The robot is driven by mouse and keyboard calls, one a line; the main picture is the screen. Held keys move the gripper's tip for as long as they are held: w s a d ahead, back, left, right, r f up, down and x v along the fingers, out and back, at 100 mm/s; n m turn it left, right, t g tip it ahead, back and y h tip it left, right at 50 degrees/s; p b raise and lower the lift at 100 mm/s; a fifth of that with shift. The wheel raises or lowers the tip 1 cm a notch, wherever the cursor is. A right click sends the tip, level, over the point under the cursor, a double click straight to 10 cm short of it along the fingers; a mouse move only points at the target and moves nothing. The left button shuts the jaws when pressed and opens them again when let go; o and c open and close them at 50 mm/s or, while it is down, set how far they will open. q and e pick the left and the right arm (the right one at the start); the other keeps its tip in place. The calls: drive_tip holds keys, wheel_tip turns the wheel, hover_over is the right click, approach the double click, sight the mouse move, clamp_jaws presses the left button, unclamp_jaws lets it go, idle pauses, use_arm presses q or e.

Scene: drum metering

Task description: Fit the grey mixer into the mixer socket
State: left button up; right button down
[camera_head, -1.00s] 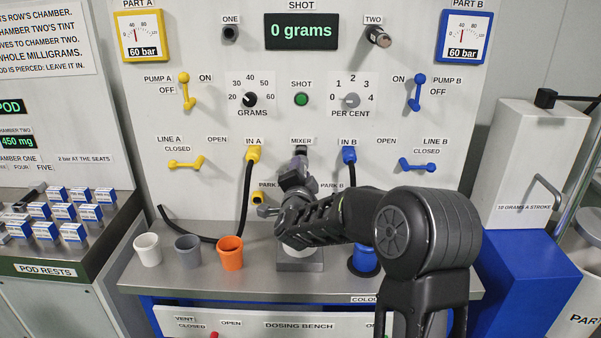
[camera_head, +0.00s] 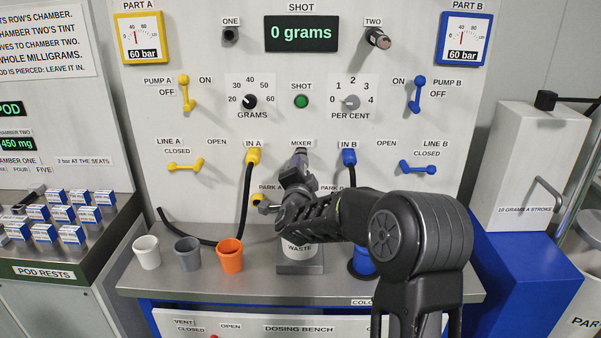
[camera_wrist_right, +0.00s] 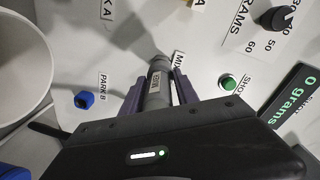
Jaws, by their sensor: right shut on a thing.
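My right gripper (camera_head: 301,166) is raised at the panel just under the MIXER label. In the right wrist view the right gripper (camera_wrist_right: 157,92) is shut on the grey mixer (camera_wrist_right: 156,84), a short grey cylinder with a label, its far end pointing at the panel near the MIXER lettering. The mixer socket is hidden behind the gripper and mixer, so I cannot tell whether the mixer touches it or is seated. My left gripper is not in view.
A yellow IN A fitting (camera_head: 253,156) and a blue IN B fitting (camera_head: 348,157), both with black hoses, flank the spot closely. A WASTE cup (camera_head: 298,248) stands below my arm. White, grey and orange cups (camera_head: 230,256) stand left on the bench.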

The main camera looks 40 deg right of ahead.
drive_tip(key=shift+x, duration=0.95)
drive_tip(key=c, duration=0.8)
unclamp_jaws()
drive_tip(key=shift+c, duration=0.2)
drive_tip(key=shift+a, duration=0.1)
drive_tip(key=shift+s+a+b, duration=0.2)
drive_tip(key=shift+s+b, duration=0.1)
drive_tip(key=shift+b, duration=0.1)
drive_tip(key=b+v, duration=0.1)
drive_tip(key=v, duration=0.6)
